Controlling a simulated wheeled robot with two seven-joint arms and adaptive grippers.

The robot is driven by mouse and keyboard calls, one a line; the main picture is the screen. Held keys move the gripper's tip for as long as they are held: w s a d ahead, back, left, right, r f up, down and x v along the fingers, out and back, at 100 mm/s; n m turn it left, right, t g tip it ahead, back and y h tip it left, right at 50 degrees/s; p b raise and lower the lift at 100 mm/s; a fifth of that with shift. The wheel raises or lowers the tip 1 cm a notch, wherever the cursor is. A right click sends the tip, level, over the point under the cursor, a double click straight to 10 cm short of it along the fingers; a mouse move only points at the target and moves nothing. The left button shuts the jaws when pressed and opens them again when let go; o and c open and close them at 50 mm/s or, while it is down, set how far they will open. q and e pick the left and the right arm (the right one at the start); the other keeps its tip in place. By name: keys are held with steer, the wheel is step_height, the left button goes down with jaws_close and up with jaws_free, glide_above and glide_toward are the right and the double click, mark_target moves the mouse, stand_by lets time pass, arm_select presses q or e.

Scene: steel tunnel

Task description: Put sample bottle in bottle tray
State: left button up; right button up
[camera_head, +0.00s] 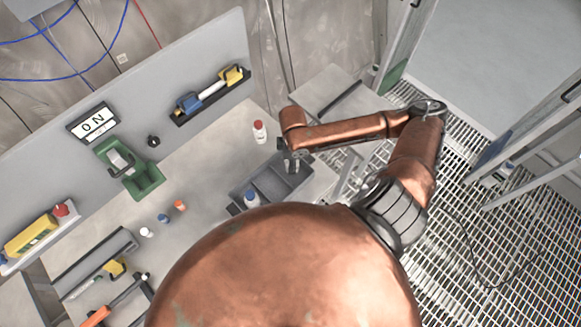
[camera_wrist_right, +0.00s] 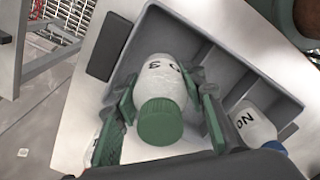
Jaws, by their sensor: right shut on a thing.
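A white sample bottle with a green cap (camera_wrist_right: 162,108) lies between the fingers of my right gripper (camera_wrist_right: 160,115), which is shut on it. The cap faces the wrist camera. The grey bottle tray (camera_wrist_right: 252,72), with dividers, is behind and around the bottle in this view; I cannot tell whether the bottle touches its floor. In the head view my right gripper (camera_head: 291,160) is over the back end of the tray (camera_head: 297,186), and the held bottle is not clearly seen. A white bottle with a blue cap (camera_wrist_right: 254,128) stands in another compartment, also seen in the head view (camera_head: 251,199). My left gripper is out of view.
A red-capped bottle (camera_head: 260,131) stands on the bench behind the tray. A green holder (camera_head: 131,168) stands near the back panel.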

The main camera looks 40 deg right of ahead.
steer(key=shift+w+f, duration=0.25)
steer(key=shift+f, duration=0.2)
steer(key=shift+w+f, duration=0.1)
steer(key=shift+f, duration=1.5)
steer(key=shift+f, duration=0.1)
steer(key=o, duration=1.3)
step_height(320, 180, up, 12)
steer(key=shift+r+p, duration=0.1)
steer(key=shift+p, duration=0.25)
